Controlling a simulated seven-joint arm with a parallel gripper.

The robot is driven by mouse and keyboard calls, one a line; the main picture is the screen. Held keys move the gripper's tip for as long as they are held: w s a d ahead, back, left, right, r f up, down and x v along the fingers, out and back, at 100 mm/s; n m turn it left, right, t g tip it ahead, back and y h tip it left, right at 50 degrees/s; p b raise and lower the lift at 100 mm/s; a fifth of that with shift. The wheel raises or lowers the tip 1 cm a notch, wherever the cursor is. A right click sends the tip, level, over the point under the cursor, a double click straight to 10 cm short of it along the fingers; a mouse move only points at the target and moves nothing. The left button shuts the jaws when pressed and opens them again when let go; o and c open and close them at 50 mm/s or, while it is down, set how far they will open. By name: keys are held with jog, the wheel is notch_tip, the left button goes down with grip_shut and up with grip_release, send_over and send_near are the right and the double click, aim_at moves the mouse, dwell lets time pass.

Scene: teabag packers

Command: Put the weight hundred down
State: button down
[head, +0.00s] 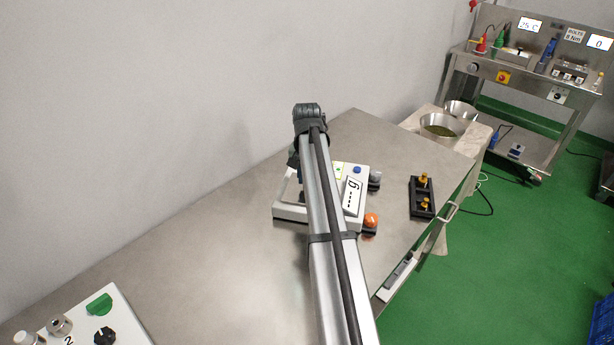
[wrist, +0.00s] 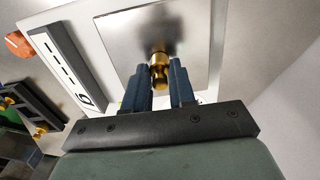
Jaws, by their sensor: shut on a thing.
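My gripper (wrist: 158,76) is shut on a small brass weight (wrist: 159,58), its blue fingers on either side of the knob. The weight is over the scale's square steel pan (wrist: 120,40), with a reflection in the metal; I cannot tell whether it touches the pan. The white scale (head: 290,213) stands on the steel table in the head view, partly hidden by my arm. Its display (head: 354,196) shows dashes and a "g"; it also shows in the wrist view (wrist: 66,62). My arm hides the fingers and held weight in the head view.
A black weight holder (head: 423,210) with two brass weights stands right of the scale. A white control box (head: 85,320) is at front left. The steel table (head: 200,250) between is clear.

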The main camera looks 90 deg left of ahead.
jog(key=c, duration=0.9)
grip_release()
jog(key=shift+f, duration=0.1)
jog(key=shift+c, duration=0.2)
notch_tip(320, 180, up, 12)
